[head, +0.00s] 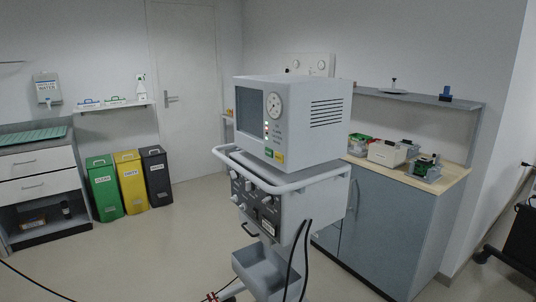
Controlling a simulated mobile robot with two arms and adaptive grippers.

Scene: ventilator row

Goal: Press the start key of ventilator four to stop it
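A grey ventilator (318,145) stands on a wheeled trolley in the middle of the head view. Its front faces left and toward me at an angle. The front has a dark screen (249,112), a round dial (274,105) and a column of small lights or keys (266,130). A green label (268,152) and a yellow label (279,157) sit low on the front. The number and the key markings are too small to read, so I cannot tell which key is start.
A white rail (290,184) wraps the trolley above a knobbed module (255,200). Black hoses hang at its right. A counter (443,189) with equipment stands behind right. Green, yellow and dark bins (131,183) stand at the left wall. Floor (150,250) at front left is mostly clear.

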